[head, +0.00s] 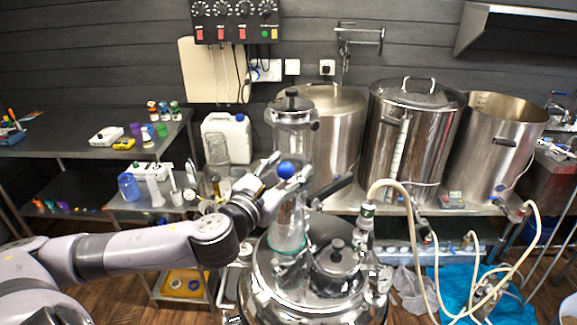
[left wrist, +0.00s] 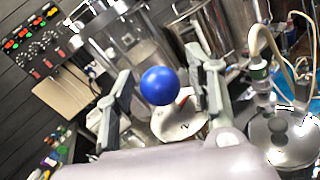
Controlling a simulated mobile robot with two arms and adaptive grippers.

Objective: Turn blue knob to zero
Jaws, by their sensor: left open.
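The blue knob (head: 286,169) is a round blue ball on the glass and steel column of the vessel in front of me. In the left wrist view the blue knob (left wrist: 159,86) sits between the two fingers, with a white disc (left wrist: 180,120) with dark marks behind it. The marks are too small to read surely. My left gripper (head: 284,173) is open around the knob. In the left wrist view the left gripper (left wrist: 164,92) shows a gap on both sides of the ball. My right gripper is not in view.
The steel vessel (head: 312,290) with a domed lid stands below the gripper. Steel pots (head: 408,130) stand on the bench behind, with hoses (head: 425,225) at right. A control panel (head: 236,21) hangs on the wall. A white canister (head: 227,138) stands behind my arm.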

